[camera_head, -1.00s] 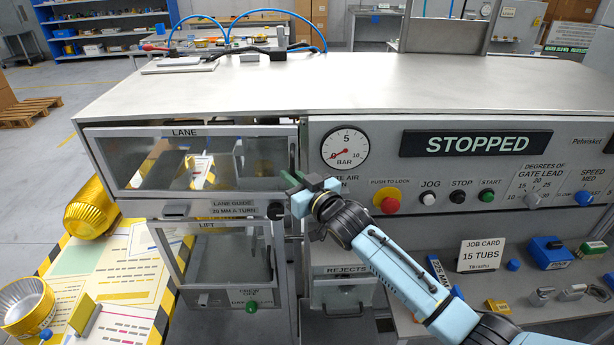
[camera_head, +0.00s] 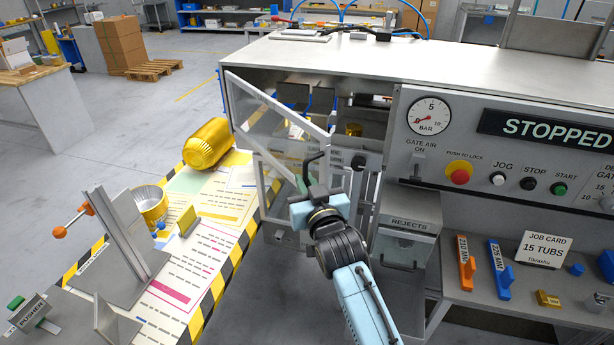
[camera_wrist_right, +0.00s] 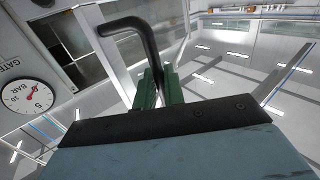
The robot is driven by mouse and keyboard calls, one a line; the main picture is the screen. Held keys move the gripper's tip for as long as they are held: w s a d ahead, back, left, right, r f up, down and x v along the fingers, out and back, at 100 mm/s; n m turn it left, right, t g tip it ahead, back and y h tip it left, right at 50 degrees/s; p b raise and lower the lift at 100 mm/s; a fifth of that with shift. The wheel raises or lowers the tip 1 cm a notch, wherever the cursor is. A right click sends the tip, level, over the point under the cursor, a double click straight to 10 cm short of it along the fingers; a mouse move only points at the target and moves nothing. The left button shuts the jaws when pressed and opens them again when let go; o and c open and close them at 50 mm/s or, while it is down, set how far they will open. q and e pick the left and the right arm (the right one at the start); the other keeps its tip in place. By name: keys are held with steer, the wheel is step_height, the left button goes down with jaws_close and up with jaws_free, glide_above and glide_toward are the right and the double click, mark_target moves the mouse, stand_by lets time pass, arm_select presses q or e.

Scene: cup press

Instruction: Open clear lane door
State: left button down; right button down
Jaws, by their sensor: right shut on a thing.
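The clear lane door (camera_head: 272,119) is a transparent panel in a light metal frame on the upper front of the press. It stands partly open, swung outward from its left side, with its right edge toward me. My right gripper (camera_head: 308,185) is at that free edge. It is shut on the black door handle (camera_head: 316,163). In the right wrist view, the green fingers (camera_wrist_right: 158,88) close around the bent black handle (camera_wrist_right: 150,45). The lane opening (camera_head: 365,118) shows behind the door, with a yellow item inside. My left gripper is not in view.
The lift door (camera_head: 272,190) is below, partly hidden by my arm. The rejects box (camera_head: 408,228) is to the right of my arm. A yellow-and-black edged table (camera_head: 205,262) holds a yellow tub (camera_head: 151,206) and metal brackets at left. Floor is open beyond it.

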steer(key=shift+s+a+r, duration=0.15)
steer(key=shift+s+a, duration=0.1)
steer(key=shift+a, duration=0.3)
steer(key=c, duration=1.8)
jaws_free()
steer(key=shift+o, duration=0.8)
steer(key=shift+a, duration=0.1)
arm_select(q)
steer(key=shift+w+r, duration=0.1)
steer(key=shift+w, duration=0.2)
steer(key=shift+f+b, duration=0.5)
arm_select(e)
steer(key=v, duration=1.3)
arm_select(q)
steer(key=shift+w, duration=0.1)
arm_select(e)
steer(key=shift+s, duration=0.1)
